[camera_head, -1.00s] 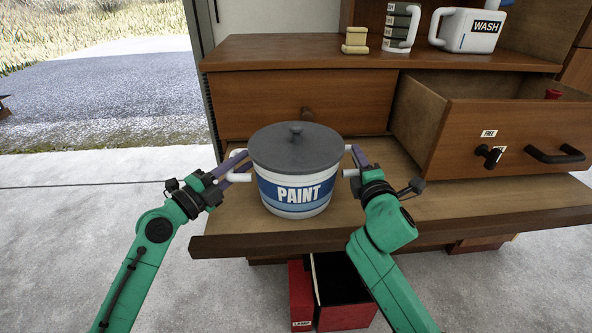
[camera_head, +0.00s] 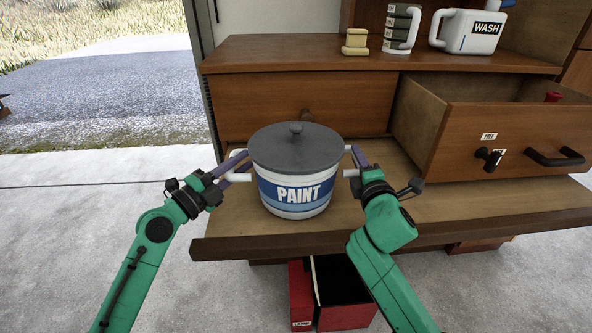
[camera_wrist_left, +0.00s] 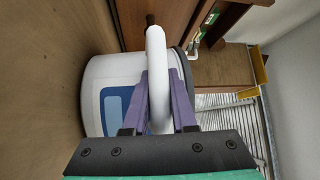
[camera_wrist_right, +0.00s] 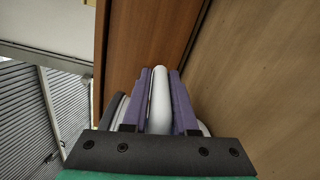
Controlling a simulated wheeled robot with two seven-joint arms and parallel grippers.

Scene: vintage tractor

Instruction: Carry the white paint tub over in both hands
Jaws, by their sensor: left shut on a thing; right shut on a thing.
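The white paint tub (camera_head: 296,170) has a dark grey lid with a knob, a blue PAINT label and a white handle on each side. It is upright over the wooden bench top; I cannot tell whether it touches the wood. My left gripper (camera_head: 238,166) is shut on the tub's left handle, which shows between the purple fingers in the left wrist view (camera_wrist_left: 158,80). My right gripper (camera_head: 354,160) is shut on the right handle, which shows between the fingers in the right wrist view (camera_wrist_right: 159,100).
An open drawer (camera_head: 500,135) juts out to the right of the tub. A closed drawer front (camera_head: 250,100) stands behind it. The upper shelf holds a WASH jug (camera_head: 470,30), a grey-banded jug (camera_head: 400,28) and a cream spool (camera_head: 355,42). An open red box (camera_head: 300,290) is below the bench. Bench right of my right gripper is clear.

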